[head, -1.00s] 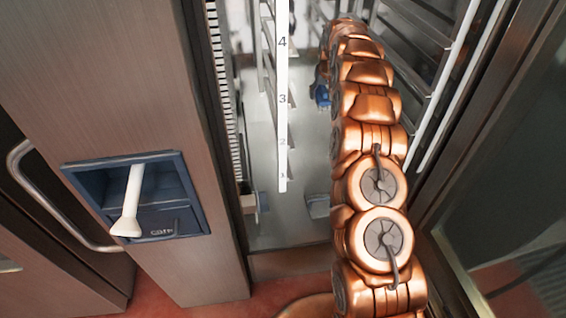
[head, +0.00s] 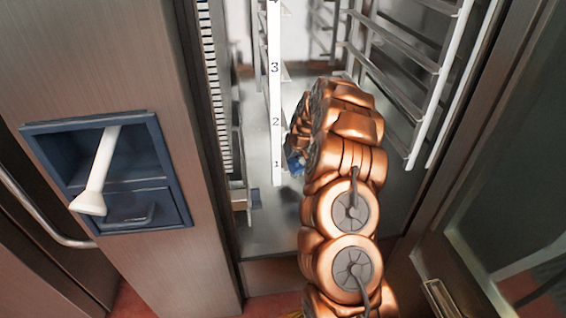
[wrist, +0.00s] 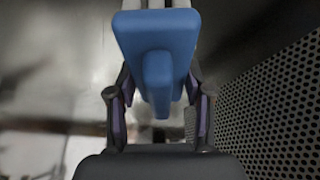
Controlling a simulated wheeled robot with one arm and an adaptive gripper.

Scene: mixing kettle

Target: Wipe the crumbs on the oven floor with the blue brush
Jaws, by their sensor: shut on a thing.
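The blue brush (wrist: 157,40) fills the upper middle of the wrist view. My gripper (wrist: 158,112) is shut on its blue handle, with a dark finger on each side. In the head view a small blue part of the brush (head: 295,163) shows at the left of my copper arm, low inside the oven. The oven floor (head: 270,225) is a pale grey metal surface, partly hidden behind my arm. I cannot make out crumbs in either view. Whether the brush touches the floor cannot be told.
A white numbered strip (head: 276,110) stands upright left of my arm. Metal rack rails (head: 410,60) line the right side. A perforated panel (wrist: 275,115) is close on the right in the wrist view. A blue box with a white handle (head: 110,170) is set in the front left panel.

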